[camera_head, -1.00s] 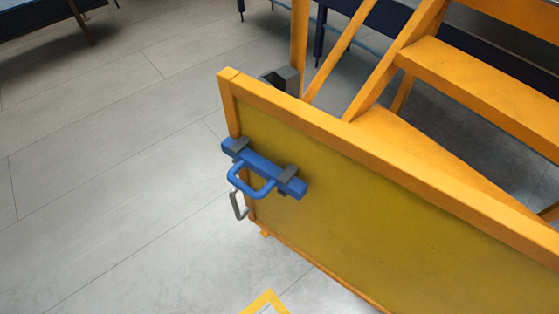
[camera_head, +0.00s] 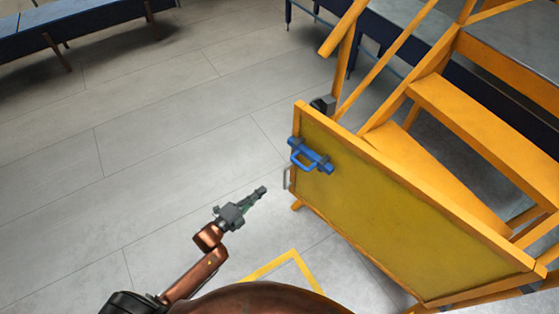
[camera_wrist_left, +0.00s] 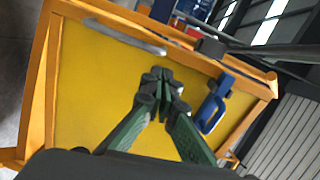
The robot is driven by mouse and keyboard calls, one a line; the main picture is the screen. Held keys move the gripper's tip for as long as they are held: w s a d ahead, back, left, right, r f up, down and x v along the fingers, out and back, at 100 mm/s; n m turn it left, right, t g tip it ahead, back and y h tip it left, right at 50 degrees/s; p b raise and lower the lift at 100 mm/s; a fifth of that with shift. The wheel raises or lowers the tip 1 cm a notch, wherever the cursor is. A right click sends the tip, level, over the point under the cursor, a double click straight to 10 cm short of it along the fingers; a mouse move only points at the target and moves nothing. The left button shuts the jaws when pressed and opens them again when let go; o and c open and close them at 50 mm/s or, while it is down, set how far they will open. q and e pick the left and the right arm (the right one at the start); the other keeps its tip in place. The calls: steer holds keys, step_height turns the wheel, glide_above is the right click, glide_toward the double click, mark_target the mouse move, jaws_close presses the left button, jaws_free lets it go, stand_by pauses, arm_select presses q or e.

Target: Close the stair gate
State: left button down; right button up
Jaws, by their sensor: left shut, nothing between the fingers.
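The stair gate (camera_head: 400,210) is a yellow panel in an orange frame, in front of the orange stairs (camera_head: 485,115). A blue latch with a loop handle (camera_head: 310,156) sits near its upper left end, and a grey pull handle (camera_head: 286,177) is at that end's edge. A dark grey catch (camera_head: 323,103) shows behind that end; the gap between them is hard to judge. My left gripper (camera_head: 262,190) is shut and empty, left of the gate and apart from it. In the left wrist view its fingertips (camera_wrist_left: 164,76) appear before the panel (camera_wrist_left: 90,90), between the grey handle (camera_wrist_left: 125,38) and blue latch (camera_wrist_left: 215,105). My right gripper is not seen.
A yellow floor marking (camera_head: 290,262) lies in front of the gate. Blue benches or tables stand at the back left (camera_head: 70,30) and behind the stairs (camera_head: 400,40). The grey floor (camera_head: 150,150) left of the gate is clear.

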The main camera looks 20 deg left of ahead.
arm_select(q)
steer(key=shift+m, duration=0.8)
steer(key=w+d+r, duration=0.1)
steer(key=w, duration=0.3)
steer(key=w+d+r+b, duration=0.1)
steer(key=w+d, duration=0.1)
steer(key=w, duration=0.3)
steer(key=w+d+r+b, duration=0.1)
steer(key=w+d+r, duration=0.1)
steer(key=w, duration=0.3)
steer(key=shift+d, duration=0.15)
steer(key=shift+w+d+r, duration=0.1)
steer(key=shift+w, duration=0.2)
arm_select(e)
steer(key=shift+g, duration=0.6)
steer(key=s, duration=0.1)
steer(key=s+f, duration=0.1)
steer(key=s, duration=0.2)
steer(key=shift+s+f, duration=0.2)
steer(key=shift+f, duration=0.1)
